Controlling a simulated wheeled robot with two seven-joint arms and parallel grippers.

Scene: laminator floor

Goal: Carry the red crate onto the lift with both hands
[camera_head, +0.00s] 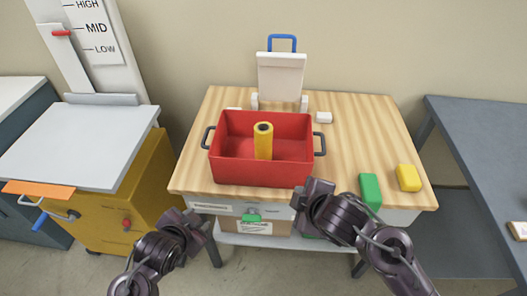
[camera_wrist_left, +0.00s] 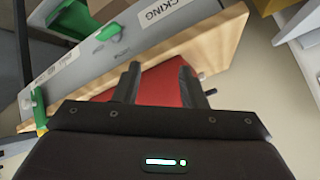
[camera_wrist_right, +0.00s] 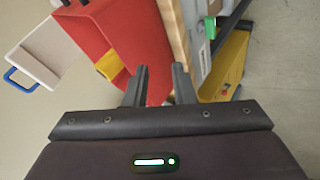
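The red crate (camera_head: 262,175) stands upright on a wooden-topped table, with a yellow cylinder (camera_head: 263,145) standing inside. Its dark handles show on the left side (camera_head: 206,137) and right side (camera_head: 321,143). The lift (camera_head: 80,148) has a grey platform on a yellow body, left of the table. My left gripper (camera_head: 197,228) is below the table's front edge, apart from the crate; its fingers are open and empty in the left wrist view (camera_wrist_left: 162,72). My right gripper (camera_head: 305,192) is near the crate's front right corner, open and empty in the right wrist view (camera_wrist_right: 160,70).
A green block (camera_head: 370,190) and a yellow block (camera_head: 408,178) lie at the table's right. A white stand with a blue handle (camera_head: 281,75) is behind the crate. A HIGH/MID/LOW scale (camera_head: 95,40) rises behind the lift, its red pointer near MID. A grey bench (camera_head: 480,140) stands right.

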